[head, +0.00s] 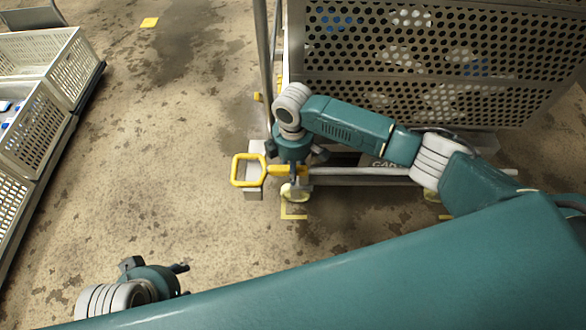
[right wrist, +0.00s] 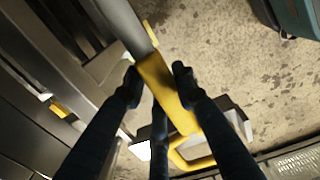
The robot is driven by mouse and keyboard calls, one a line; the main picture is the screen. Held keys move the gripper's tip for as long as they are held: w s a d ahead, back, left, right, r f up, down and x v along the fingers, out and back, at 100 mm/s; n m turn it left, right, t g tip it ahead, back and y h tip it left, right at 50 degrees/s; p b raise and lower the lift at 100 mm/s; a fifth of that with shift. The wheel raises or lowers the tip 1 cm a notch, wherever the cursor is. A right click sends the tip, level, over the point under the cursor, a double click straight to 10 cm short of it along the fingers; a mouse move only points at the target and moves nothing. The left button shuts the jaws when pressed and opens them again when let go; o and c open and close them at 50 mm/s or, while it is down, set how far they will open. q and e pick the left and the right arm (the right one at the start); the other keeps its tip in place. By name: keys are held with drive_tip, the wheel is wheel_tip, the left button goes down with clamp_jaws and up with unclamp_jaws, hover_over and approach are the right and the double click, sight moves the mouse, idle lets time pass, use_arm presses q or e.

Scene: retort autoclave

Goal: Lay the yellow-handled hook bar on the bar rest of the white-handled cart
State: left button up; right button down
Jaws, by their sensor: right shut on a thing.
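The hook bar has a yellow loop handle (head: 248,155) and a long grey shaft (head: 365,180) running right, roughly level, along the foot of the cart (head: 296,60). My right gripper (head: 292,172) is shut on its yellow grip, just right of the loop. The right wrist view shows the fingers on both sides of the yellow grip (right wrist: 160,82). A grey bracket (head: 253,194) shows below the loop; I cannot tell whether the bar touches it. My arm hides part of the shaft, and its hook end is not clear. My left gripper (head: 156,265) is open and empty.
The cart carries a perforated metal basket (head: 420,45) with white and blue contents. Pale slotted crates (head: 45,125) stand at the left. Yellow floor marks (head: 293,216) lie by the cart's foot. The floor between crates and cart is clear.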

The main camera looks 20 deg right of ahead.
drive_tip(key=shift+f, duration=0.2)
idle(0.5)
drive_tip(key=c, duration=1.3)
unclamp_jaws()
drive_tip(key=shift+f, duration=0.1)
wheel_tip(320, 180, up, 12)
drive_tip(key=shift+r, duration=0.1)
